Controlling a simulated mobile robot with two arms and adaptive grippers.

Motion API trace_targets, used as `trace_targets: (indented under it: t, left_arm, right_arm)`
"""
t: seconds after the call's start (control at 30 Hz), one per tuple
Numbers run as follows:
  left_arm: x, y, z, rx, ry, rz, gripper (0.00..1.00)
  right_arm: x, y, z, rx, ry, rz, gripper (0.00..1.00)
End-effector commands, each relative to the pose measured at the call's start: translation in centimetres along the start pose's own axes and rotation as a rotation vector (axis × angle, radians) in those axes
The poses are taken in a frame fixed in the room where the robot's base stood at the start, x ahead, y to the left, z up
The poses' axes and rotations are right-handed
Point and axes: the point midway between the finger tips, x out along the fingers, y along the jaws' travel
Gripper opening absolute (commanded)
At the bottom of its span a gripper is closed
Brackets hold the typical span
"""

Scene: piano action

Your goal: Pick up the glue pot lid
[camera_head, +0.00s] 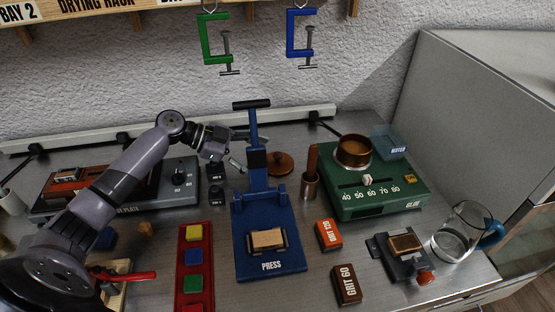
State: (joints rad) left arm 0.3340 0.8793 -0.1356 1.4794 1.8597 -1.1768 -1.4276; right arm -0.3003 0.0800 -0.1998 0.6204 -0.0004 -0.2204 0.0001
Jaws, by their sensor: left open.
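The glue pot lid, a round brown disc with a small knob (281,164), lies on the grey bench behind the blue press and left of the green glue heater. My left gripper (241,151) is open and empty, above the bench to the left of the lid and apart from it. The press's upright post stands between them in the picture. The copper-coloured glue pot (354,151) sits uncovered on the green glue heater (375,188). My right gripper is not in view.
The blue press (270,250) with its tall handle stands close to the lid. A copper cup with a wooden handle (310,187) stands right of it. Clamps (301,35) hang above.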

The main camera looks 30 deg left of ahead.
Motion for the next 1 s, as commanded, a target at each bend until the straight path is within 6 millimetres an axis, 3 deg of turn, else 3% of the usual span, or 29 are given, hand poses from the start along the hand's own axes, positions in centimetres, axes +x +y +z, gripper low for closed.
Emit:
trace_targets:
  t: [0.1,0.23,0.57,1.0]
  left_arm:
    - [1.8,-0.1,-1.1,0.000,0.004,0.002,0.69]
    - [3.5,-0.1,-0.8,-0.001,0.002,0.001,0.69]
    - [4.3,0.0,-0.6,-0.001,0.001,0.001,0.69]
    - [4.2,0.0,-0.6,-0.001,0.000,0.001,0.39]
  right_arm:
    - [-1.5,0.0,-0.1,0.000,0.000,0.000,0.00]
    - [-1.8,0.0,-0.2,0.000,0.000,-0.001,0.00]
    - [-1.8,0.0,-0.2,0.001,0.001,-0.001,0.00]
    - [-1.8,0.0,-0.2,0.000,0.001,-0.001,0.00]
